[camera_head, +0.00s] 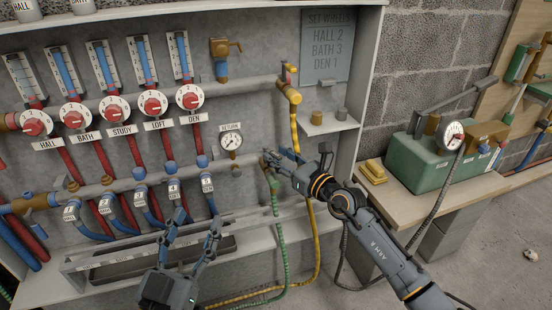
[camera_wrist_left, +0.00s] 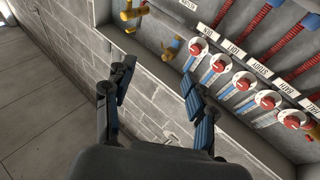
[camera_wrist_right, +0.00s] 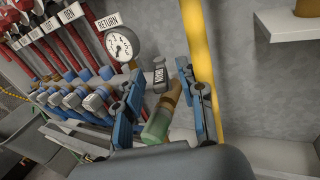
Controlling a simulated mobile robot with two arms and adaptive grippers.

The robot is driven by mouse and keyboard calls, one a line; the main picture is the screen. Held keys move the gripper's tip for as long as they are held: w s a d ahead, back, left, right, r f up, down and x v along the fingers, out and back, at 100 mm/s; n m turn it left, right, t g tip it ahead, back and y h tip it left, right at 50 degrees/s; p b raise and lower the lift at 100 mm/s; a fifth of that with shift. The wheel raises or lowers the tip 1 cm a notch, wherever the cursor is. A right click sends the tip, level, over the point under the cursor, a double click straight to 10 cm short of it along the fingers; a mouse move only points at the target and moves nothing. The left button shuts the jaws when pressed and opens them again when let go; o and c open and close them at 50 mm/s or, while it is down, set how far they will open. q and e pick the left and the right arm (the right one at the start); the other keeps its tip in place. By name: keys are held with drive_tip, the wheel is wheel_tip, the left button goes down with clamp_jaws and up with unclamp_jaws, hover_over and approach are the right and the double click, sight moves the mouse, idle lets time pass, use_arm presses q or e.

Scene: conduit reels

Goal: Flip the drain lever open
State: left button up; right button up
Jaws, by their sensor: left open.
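My left gripper (camera_head: 198,222) is open and empty in front of the lower shelf, away from the drain. It also shows open in the left wrist view (camera_wrist_left: 158,82).
A return gauge (camera_head: 231,141) sits just left of the drain. A yellow hose (camera_head: 296,130) hangs close by on the right. Labelled dials (camera_head: 113,107) and hoses line the panel at left. A bench with a green pump box (camera_head: 420,160) stands at right.

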use_arm(q)
drive_tip(key=shift+s+r+t+h, duration=0.2)
drive_tip(key=shift+r+t, duration=0.1)
drive_tip(key=shift+r, duration=0.25)
drive_tip(key=shift+s+r+t+h, duration=0.2)
drive_tip(key=shift+r+t, duration=0.1)
drive_tip(key=shift+r, duration=0.25)
use_arm(e)
drive_tip(key=shift+w+a, duration=0.45)
drive_tip(key=shift+w, duration=0.05)
clamp_jaws()
